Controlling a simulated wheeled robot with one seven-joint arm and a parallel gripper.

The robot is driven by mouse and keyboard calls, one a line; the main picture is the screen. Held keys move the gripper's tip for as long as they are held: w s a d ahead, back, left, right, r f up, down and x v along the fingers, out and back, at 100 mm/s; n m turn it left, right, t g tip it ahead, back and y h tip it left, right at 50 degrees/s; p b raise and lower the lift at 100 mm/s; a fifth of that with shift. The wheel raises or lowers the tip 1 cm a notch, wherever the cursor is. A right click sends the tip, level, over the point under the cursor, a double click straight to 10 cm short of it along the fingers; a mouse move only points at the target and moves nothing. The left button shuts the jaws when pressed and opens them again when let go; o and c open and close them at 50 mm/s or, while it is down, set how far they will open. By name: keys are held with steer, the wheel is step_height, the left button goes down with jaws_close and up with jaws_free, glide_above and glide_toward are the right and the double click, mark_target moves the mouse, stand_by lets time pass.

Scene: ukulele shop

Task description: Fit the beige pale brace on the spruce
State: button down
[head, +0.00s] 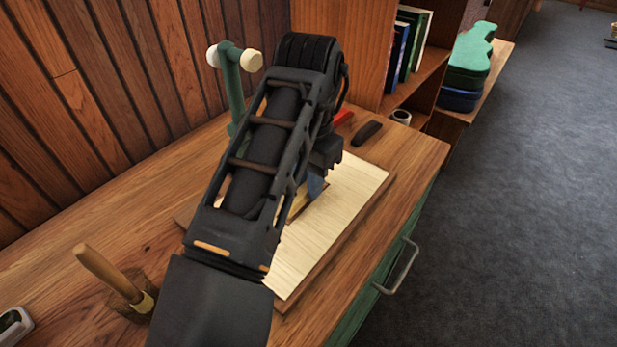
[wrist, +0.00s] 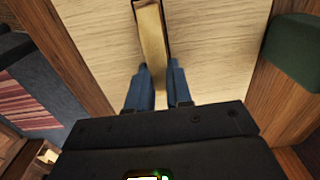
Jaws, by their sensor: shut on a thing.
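The beige pale brace (wrist: 152,40) is a narrow bar running away from my gripper in the wrist view. My gripper (wrist: 159,70) has its two blue fingers shut on its near end. The spruce (wrist: 215,50) is a pale, grained sheet behind the brace. Dark lines border the brace's far end on the sheet; whether it touches the sheet, I cannot tell. In the head view the spruce (head: 335,220) lies flat on the bench, partly hidden by my arm. One blue finger of my gripper (head: 316,185) shows just above it.
The wooden bench (head: 400,160) has a green post with pale knobs (head: 232,75) behind my arm. A dark block (head: 367,132) and a red item (head: 343,117) lie beyond the sheet. A wooden-handled tool (head: 105,268) stands at the left. A drawer handle (head: 398,267) juts from the front.

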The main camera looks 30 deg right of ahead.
stand_by(0.8)
steer(key=c, duration=0.7)
jaws_free()
steer(key=shift+o, duration=0.2)
steer(key=shift+r, duration=0.1)
steer(key=shift+r+p, duration=3.2)
steer(key=shift+r, duration=0.3)
